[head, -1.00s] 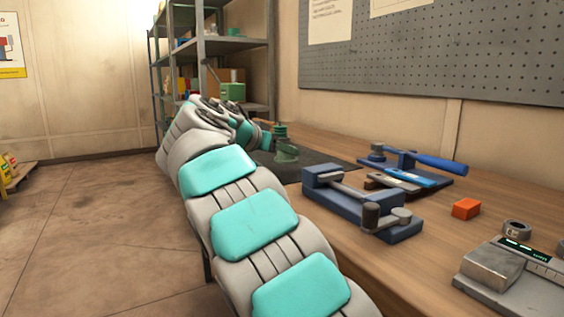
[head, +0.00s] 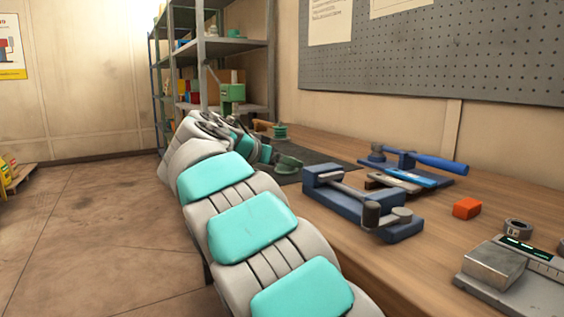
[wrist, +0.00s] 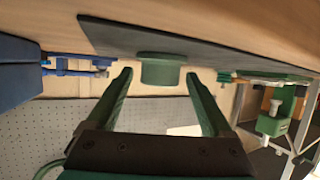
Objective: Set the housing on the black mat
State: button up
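A green round housing (wrist: 162,70) shows in the wrist view, which is upside down, against the black mat (wrist: 110,35). It lies between and beyond my gripper's fingertips (wrist: 158,74), with a gap on each side. My gripper is open and empty. In the head view a green round part (head: 288,164), apparently the same housing, is at the black mat (head: 318,172), beside the end of my arm. The arm hides my fingers there. I cannot tell whether the housing's base fully touches the mat.
A smaller green spool-like part (head: 280,132) stands farther back; it also shows in the wrist view (wrist: 225,76). A blue vise (head: 350,200), a blue-handled tool (head: 440,163), an orange block (head: 466,208) and a scale (head: 510,280) stand to the right. Shelves (head: 235,45) are behind.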

jog(key=shift+r, duration=0.2)
jog(key=v, duration=1.1)
jog(key=shift+a, duration=0.1)
jog(key=shift+s+a+r, duration=0.15)
jog(key=shift+s+a, duration=0.05)
jog(key=shift+s, duration=0.15)
jog(key=shift+d, duration=0.1)
